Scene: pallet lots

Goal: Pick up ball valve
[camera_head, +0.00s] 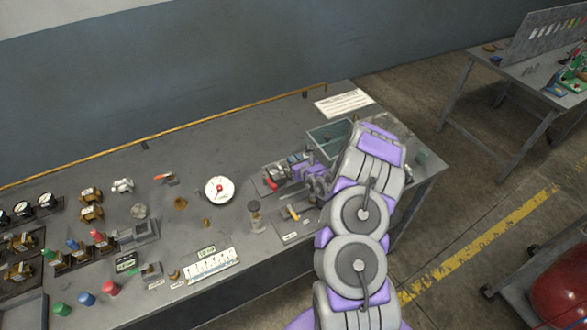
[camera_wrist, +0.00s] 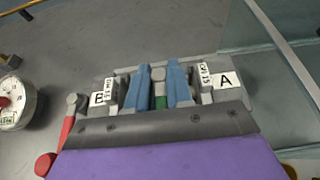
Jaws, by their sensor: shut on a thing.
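My gripper (camera_wrist: 158,85) shows in the wrist view with its two blue fingers shut on a small grey and green part (camera_wrist: 159,76). The fingers hide most of this part, and I cannot tell for sure that it is the ball valve. The fingers are between blocks marked B (camera_wrist: 99,98) and A (camera_wrist: 225,80). In the head view my gripper is low over the right part of the bench, largely hidden by my arm. A small grey valve-like piece with an orange-red lever (camera_head: 165,178) lies on the bench to the left.
The grey bench (camera_head: 235,135) carries a white dial gauge (camera_head: 219,189), a dark-topped cylinder (camera_head: 255,217) and several fittings at left. A clear-walled bin (camera_head: 330,135) stands close to my gripper; its wall also shows in the wrist view (camera_wrist: 285,60).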

